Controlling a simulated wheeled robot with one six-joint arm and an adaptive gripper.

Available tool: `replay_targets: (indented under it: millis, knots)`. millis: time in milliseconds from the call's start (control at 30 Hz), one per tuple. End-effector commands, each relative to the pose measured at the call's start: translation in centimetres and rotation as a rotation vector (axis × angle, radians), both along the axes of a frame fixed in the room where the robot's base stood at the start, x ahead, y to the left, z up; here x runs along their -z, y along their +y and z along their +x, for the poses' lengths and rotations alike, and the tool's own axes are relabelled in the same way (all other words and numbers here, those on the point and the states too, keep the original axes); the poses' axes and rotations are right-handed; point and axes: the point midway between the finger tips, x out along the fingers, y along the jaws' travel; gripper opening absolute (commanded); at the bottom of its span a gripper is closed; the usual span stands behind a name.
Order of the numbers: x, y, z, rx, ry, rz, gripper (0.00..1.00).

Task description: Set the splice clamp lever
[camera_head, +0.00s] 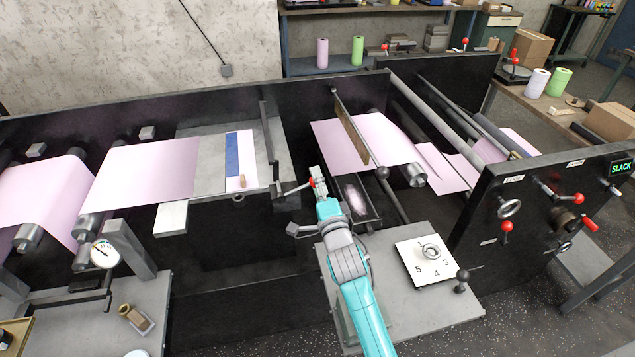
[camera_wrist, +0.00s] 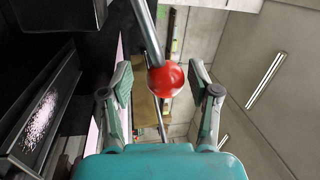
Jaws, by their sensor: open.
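The lever shows in the head view as a metal rod (camera_head: 294,189) at the right end of the grey splice table (camera_head: 211,152), with a red ball knob (camera_head: 311,182) at its tip. In the wrist view the red knob (camera_wrist: 166,79) hangs on its rod (camera_wrist: 147,32) between my finger pads. My gripper (camera_wrist: 159,82) is open, with a finger on each side of the knob and gaps showing. In the head view my gripper (camera_head: 316,180) reaches the knob and partly covers it. A blue strip (camera_head: 232,155) and pink web lie on the splice table.
Pink web (camera_head: 150,170) runs over rollers to the left. A dark bar with a tan board (camera_head: 351,128) stands right of my gripper. A numbered dial plate (camera_head: 426,262) lies on the front-right table. A panel with red knobs reads SLACK (camera_head: 621,167).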

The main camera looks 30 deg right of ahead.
Motion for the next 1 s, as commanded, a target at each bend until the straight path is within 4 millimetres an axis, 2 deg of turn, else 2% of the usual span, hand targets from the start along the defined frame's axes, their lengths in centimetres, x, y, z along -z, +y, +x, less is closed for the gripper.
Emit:
replay_targets:
  millis: [167, 267, 700, 1000]
  knots:
    - [0.1, 0.2, -0.7, 0.0, -0.001, 0.0, 0.61]
    - [0.4, 0.5, -2.0, 0.0, 0.0, 0.0, 0.61]
    - [1.8, 2.4, -9.1, 0.0, 0.003, 0.0, 0.61]
    - [2.2, 3.0, -11.3, -0.001, 0.002, 0.0, 0.61]
